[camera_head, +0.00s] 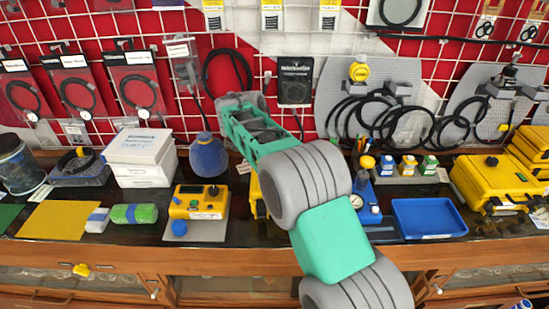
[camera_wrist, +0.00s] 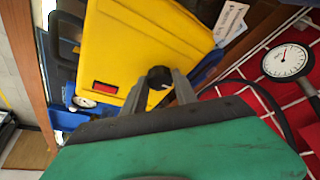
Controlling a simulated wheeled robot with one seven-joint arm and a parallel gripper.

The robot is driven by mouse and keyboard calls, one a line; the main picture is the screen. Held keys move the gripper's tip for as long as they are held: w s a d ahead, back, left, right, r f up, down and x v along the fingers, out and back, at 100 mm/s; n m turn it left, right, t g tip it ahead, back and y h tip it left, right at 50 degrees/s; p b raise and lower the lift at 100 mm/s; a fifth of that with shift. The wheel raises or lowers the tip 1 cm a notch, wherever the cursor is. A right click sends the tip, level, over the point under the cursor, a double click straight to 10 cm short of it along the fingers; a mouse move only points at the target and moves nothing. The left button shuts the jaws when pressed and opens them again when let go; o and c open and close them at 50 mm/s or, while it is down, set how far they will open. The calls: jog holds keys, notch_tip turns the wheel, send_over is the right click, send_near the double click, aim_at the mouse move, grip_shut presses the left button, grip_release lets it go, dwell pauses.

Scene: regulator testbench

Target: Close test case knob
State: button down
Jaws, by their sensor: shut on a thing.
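The yellow test case (camera_wrist: 140,45) fills the upper middle of the wrist view, with a red patch on its face. My gripper (camera_wrist: 160,80) reaches to its edge, and its two fingers are shut on a small black knob (camera_wrist: 159,75) there. In the head view my green and grey arm covers most of the test case; only a yellow sliver (camera_head: 257,195) shows to the left of the arm. My gripper's fingers are hidden in that view.
A yellow device with a blue knob (camera_head: 198,202) stands left of my arm, and a dark blue round flask (camera_head: 208,156) is behind it. A blue tray (camera_head: 428,218) lies to the right. A round gauge (camera_wrist: 288,62) hangs on the red grid wall.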

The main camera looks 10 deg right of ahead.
jog(key=c, duration=1)
grip_release()
jog(key=shift+o, duration=0.2)
jog(key=p+v, duration=0.1)
jog(key=v, duration=0.6)
jog(key=shift+a+r, duration=0.2)
jog(key=shift+r, duration=0.15)
jog(key=shift+s, duration=0.1)
